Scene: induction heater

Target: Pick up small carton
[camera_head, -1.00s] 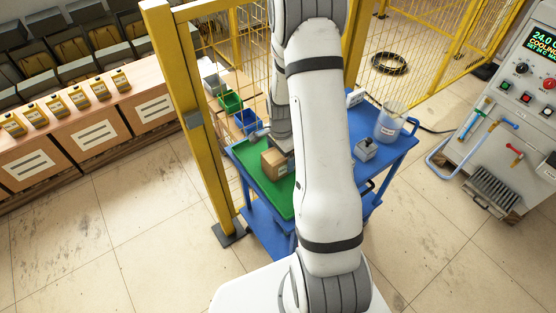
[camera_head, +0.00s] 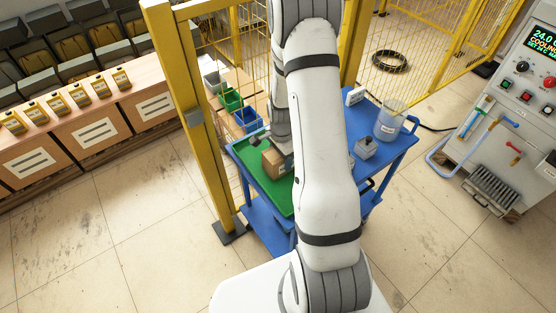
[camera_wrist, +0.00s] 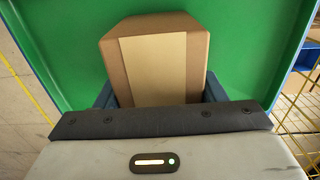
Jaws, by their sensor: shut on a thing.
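The small carton (camera_head: 274,163) is a brown box with a lighter tape band. It is at the green top (camera_head: 250,172) of the blue cart, just left of my arm in the head view. In the wrist view the carton (camera_wrist: 158,60) stands upright in front of my gripper (camera_wrist: 158,95), with the green surface behind it. The dark fingers show at both sides of the carton's lower part, and my gripper is shut on it. The fingertips are largely hidden in both views. I cannot tell whether the carton touches the green surface.
The blue cart (camera_head: 392,158) also carries a clear container (camera_head: 389,124) and a small grey metal block (camera_head: 366,147) at right. A yellow fence post (camera_head: 190,110) stands close on the left. Green and blue bins (camera_head: 245,119) sit behind. A control panel (camera_head: 520,100) is far right.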

